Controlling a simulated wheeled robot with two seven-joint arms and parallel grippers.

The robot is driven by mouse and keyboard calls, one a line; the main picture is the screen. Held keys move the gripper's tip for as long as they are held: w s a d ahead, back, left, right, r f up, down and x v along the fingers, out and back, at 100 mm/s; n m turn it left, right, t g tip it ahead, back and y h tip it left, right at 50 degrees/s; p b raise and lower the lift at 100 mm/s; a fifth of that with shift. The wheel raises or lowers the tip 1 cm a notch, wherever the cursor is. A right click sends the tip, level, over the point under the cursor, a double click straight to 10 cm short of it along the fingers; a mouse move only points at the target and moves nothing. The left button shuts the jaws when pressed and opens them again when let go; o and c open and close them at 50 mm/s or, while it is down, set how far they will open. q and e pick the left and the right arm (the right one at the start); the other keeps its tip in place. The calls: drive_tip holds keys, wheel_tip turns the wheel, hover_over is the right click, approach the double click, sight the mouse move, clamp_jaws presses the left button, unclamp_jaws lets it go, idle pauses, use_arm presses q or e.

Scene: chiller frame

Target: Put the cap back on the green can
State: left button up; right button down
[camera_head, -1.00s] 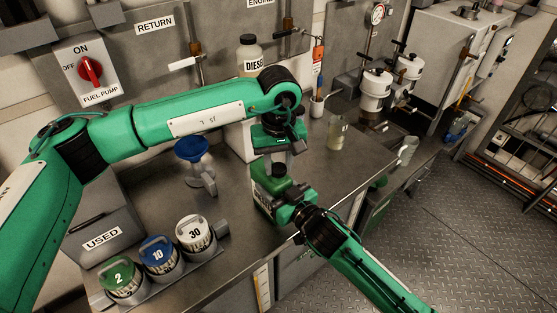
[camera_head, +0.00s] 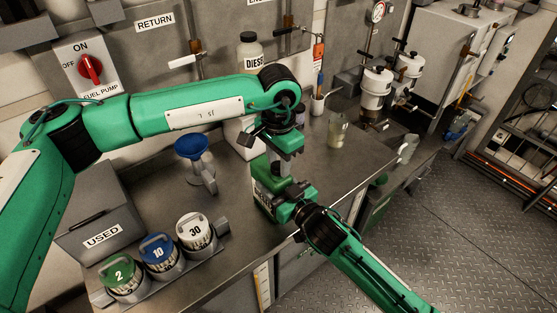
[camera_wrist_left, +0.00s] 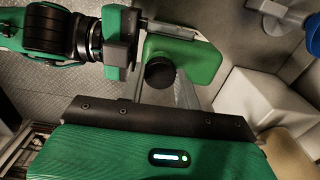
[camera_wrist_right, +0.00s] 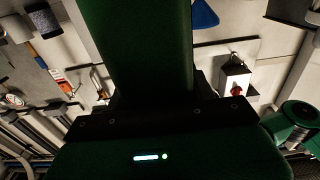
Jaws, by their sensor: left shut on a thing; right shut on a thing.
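The green can (camera_head: 262,189) stands near the front edge of the metal bench. It also shows in the left wrist view (camera_wrist_left: 197,58) and fills the top of the right wrist view as a dark green block (camera_wrist_right: 140,45). My right gripper (camera_head: 290,192) is shut on the can from its right side. My left gripper (camera_head: 284,172) is above the can, pointing down, and is shut on the black cap (camera_wrist_left: 160,75). The cap is close to the can's top; I cannot tell whether they touch. The can's opening is hidden.
A blue funnel (camera_head: 192,147) stands left of the can. Tins marked 2 (camera_head: 122,276), 10 (camera_head: 159,253) and 30 (camera_head: 195,230) sit at front left beside the USED box (camera_head: 100,240). A glass jar (camera_head: 337,131) stands to the right. The DIESEL bottle (camera_head: 250,52) is behind.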

idle(0.3)
use_arm(q)
drive_tip(key=o, duration=0.9)
drive_tip(key=shift+o, duration=0.2)
drive_tip(key=shift+r, duration=2.3)
drive_tip(key=shift+c, duration=0.4)
